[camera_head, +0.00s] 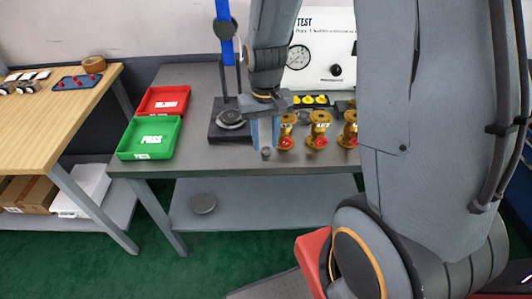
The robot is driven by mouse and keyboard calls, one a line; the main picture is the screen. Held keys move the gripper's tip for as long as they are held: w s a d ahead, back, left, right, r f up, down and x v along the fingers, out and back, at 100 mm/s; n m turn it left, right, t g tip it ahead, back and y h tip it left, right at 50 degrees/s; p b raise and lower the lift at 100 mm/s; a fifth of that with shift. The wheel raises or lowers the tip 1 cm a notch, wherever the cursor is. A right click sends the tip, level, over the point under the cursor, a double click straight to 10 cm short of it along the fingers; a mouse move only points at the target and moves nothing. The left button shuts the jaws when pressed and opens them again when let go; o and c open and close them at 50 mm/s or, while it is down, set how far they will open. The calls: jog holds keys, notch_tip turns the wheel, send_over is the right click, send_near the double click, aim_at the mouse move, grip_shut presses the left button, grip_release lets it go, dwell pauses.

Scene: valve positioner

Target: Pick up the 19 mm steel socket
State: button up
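A small grey metal cylinder (266,153), which looks like the steel socket, stands on the grey workbench (205,160) near its front edge. Its size marking is too small to read. My gripper (265,145) points down just above it. Its two blue-grey fingers are apart, one on each side of the cylinder in the picture, and nothing shows held between them. I cannot tell whether the fingertips are level with the cylinder or behind it.
Several brass valves (319,130) with red caps stand close right of my gripper. A gauge stand (230,121) with a blue column is close left. A green PASS tray (150,138) and a red tray (162,101) lie further left. A white test panel (325,50) stands behind.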

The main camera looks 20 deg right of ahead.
aim_at(267, 150)
jog(key=shift+d+f+p, duration=0.15)
jog(key=shift+f+p, duration=0.4)
jog(key=shift+f, duration=1.75)
grip_shut()
